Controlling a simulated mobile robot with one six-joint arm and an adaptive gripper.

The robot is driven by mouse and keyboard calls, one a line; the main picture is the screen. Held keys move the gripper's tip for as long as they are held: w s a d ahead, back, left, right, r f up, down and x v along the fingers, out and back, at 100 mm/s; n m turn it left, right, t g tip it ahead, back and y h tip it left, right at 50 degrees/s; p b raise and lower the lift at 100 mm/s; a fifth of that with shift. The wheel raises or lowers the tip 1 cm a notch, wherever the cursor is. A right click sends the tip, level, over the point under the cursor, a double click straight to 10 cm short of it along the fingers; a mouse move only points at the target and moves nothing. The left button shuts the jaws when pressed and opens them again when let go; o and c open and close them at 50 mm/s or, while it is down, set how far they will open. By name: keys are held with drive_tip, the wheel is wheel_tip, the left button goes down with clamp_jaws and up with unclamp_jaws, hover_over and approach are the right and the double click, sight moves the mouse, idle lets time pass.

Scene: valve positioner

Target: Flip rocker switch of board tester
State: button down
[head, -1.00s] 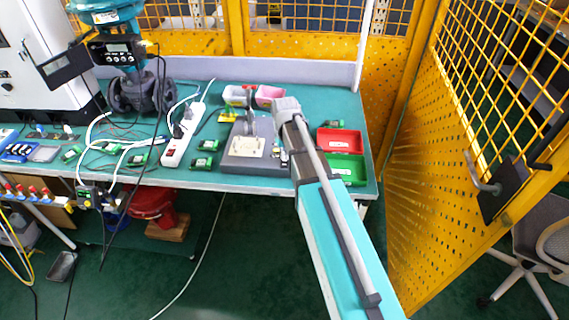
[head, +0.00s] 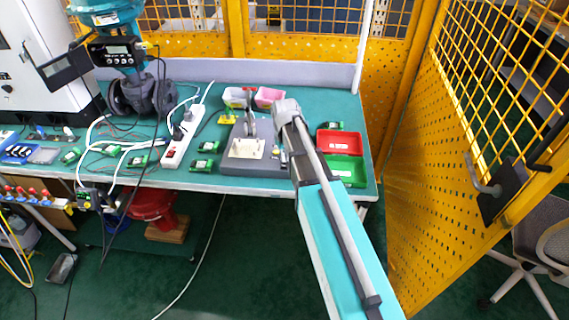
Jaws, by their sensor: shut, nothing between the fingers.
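The board tester (head: 234,165) is a grey box on the green bench, with a pale plate (head: 246,148) on top and an upright clamp lever with a red handle (head: 249,92) behind. My arm reaches in from the lower right. My gripper (head: 283,156) is small in the head view, at the right side of the tester and partly hidden by my arm. It is shut and holds nothing. I cannot tell whether it touches the tester. The rocker switch cannot be made out.
A red bin (head: 339,142) and a green bin (head: 345,170) stand right of my arm. A white power strip (head: 184,138) and several green boards lie to the left. Pink (head: 268,97) and white bins stand behind. A yellow mesh fence (head: 440,170) closes the right side.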

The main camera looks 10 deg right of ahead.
drive_tip(key=shift+r+p, duration=3)
drive_tip(key=shift+r, duration=0.15)
drive_tip(key=s+m, duration=0.2)
drive_tip(key=s, duration=1.4)
